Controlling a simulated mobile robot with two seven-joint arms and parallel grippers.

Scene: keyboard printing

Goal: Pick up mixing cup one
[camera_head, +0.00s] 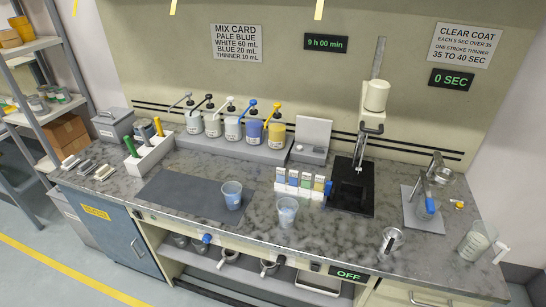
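Two translucent mixing cups stand upright near the front of the grey stone bench. One cup (233,196) is at the right end of the dark mat (185,196). The other cup (287,212) stands to its right on bare bench and looks pale inside. I cannot read any label that tells which is mixing cup one. Neither of my grippers shows in the head view.
Pump bottles (212,124) stand on a grey shelf behind the cups. Colour cards (299,183) and a black-based stand (349,187) are to the right. A metal cup (391,240) and a clear jug (475,243) stand near the right front edge. The mat is mostly clear.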

